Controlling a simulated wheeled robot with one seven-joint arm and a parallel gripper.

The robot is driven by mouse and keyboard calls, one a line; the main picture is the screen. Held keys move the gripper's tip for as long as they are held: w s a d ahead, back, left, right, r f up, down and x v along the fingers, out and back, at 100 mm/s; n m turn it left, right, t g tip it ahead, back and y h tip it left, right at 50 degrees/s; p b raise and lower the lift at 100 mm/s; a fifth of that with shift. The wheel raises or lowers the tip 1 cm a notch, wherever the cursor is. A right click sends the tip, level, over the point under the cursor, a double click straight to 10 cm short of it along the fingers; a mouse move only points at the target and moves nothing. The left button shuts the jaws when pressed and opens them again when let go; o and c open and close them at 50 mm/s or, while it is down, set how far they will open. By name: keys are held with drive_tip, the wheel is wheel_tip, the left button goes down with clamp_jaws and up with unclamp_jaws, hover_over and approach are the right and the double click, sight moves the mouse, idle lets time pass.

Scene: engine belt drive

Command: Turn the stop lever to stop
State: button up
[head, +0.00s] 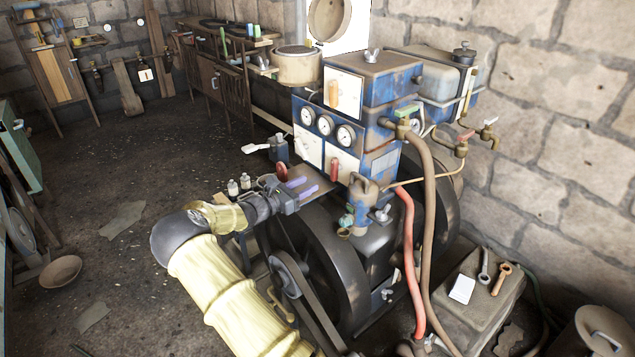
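The blue engine (385,85) stands in the middle of the head view, with white panels and several handles on its front. A red upright lever (334,169) sits on a lower white plate, and a tan-orange upright handle (333,94) on an upper one. No label is readable, so I cannot tell which is the stop lever. My gripper (310,184) is left of and below the red lever, apart from it. Its two purple finger pads show a gap between them, with nothing held. A dark red knob (281,172) is just beyond the gripper.
Gauges (326,125) line the engine front. A black flywheel (325,255) and belt are below my gripper. A red hose (408,250) and a brown hose (428,190) hang at the right. A bench with wrenches (490,280) stands at lower right. Floor (150,160) at left is largely clear.

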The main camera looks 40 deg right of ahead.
drive_tip(key=a, duration=0.7)
drive_tip(key=shift+s+a+b, duration=0.3)
drive_tip(key=shift+a+b, duration=0.05)
drive_tip(key=shift+b, duration=0.05)
